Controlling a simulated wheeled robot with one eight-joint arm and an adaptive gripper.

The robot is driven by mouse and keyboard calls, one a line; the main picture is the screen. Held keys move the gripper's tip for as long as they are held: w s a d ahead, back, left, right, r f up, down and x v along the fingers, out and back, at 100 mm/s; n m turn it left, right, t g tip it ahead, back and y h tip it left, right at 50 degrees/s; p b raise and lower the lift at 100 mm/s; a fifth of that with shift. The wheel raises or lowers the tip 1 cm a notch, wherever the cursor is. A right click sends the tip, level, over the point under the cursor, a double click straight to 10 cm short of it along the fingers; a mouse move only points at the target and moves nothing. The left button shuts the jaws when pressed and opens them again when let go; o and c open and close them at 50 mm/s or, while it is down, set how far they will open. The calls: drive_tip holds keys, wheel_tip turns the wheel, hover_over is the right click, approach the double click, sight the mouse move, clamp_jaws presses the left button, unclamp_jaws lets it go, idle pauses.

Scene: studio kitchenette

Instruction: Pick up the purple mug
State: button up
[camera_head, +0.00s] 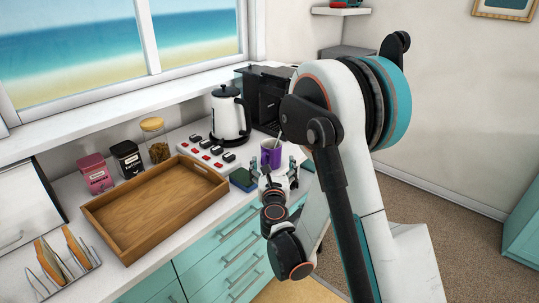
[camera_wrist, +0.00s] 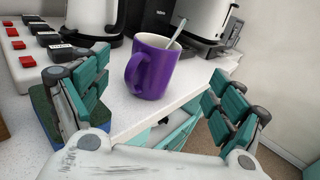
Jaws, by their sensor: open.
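The purple mug (camera_wrist: 155,68) stands upright on the white counter in the wrist view, with its handle at its left and a metal spoon (camera_wrist: 177,32) leaning in it. In the head view the mug (camera_head: 270,154) is near the counter's front edge, partly hidden below by my arm. My gripper (camera_wrist: 160,105) is open, its teal fingers to the left and right, with the mug ahead between them. The fingers do not appear to touch the mug. In the head view my gripper (camera_head: 272,172) is just in front of the mug and partly hidden by my arm.
A blue and green sponge (camera_head: 243,180) lies beside the mug. A white kettle (camera_head: 229,115), a black coffee machine (camera_head: 266,97) and a power strip with red switches (camera_head: 211,153) stand behind. A wooden tray (camera_head: 150,226) is at left. The counter edge drops to teal drawers (camera_head: 225,250).

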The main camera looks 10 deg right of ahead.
approach(271, 140)
drive_tip(key=shift+b+x, duration=0.95)
drive_tip(key=shift+x, duration=1.95)
drive_tip(key=shift+f, duration=0.15)
drive_tip(key=shift+c, duration=0.3)
drive_tip(key=c, duration=1.5)
drive_tip(key=shift+r+p, duration=3.4)
drive_tip(key=shift+r, duration=6.55)
